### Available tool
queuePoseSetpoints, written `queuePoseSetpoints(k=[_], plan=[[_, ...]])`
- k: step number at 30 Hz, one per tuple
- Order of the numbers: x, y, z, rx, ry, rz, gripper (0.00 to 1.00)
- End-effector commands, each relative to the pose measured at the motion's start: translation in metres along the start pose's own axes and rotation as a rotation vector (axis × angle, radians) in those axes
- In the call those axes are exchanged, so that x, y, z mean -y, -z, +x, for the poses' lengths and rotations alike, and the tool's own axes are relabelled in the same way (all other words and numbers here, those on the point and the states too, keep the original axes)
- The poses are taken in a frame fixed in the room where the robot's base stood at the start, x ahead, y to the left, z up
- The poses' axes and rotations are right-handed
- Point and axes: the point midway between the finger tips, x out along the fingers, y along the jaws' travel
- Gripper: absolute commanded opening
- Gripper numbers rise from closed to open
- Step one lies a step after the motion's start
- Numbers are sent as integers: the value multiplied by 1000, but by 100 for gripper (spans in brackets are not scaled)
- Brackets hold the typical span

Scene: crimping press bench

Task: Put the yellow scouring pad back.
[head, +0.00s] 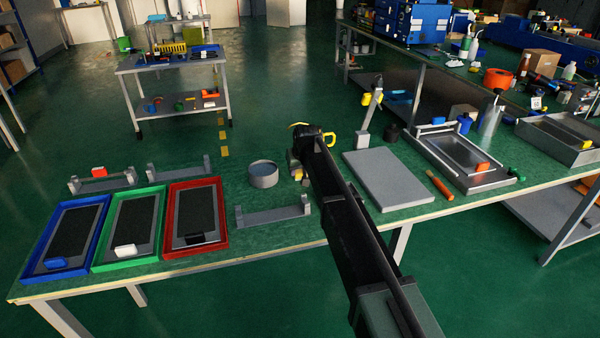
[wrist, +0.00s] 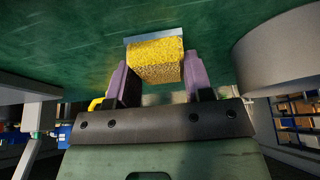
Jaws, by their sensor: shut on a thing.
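The yellow scouring pad (wrist: 155,62) is a rough yellow block between the two purple fingers of my gripper (wrist: 157,85) in the wrist view. My gripper is shut on it. A pale grey edge shows just beyond the pad; I cannot tell whether it belongs to the pad or to something under it. In the head view my gripper (head: 297,174) is over the green bench, just right of the round grey pot, and only a little yellow shows there. Whether the pad touches the bench is hidden.
The round grey pot (head: 263,180) stands close by. A grey bracket holder (head: 272,217) lies in front, with blue (head: 28,262), green (head: 100,262) and red (head: 172,243) trays to its left. A grey slab (head: 388,180) and a metal tray (head: 484,182) are to the right.

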Motion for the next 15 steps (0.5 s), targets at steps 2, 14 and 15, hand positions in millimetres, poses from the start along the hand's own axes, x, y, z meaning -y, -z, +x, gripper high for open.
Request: queuePoseSetpoints(k=[2, 14, 15], plan=[[0, -1, 3, 0, 0, 0, 28], [0, -1, 3, 0, 0, 0, 72], [0, -1, 2, 0, 0, 0, 72]])
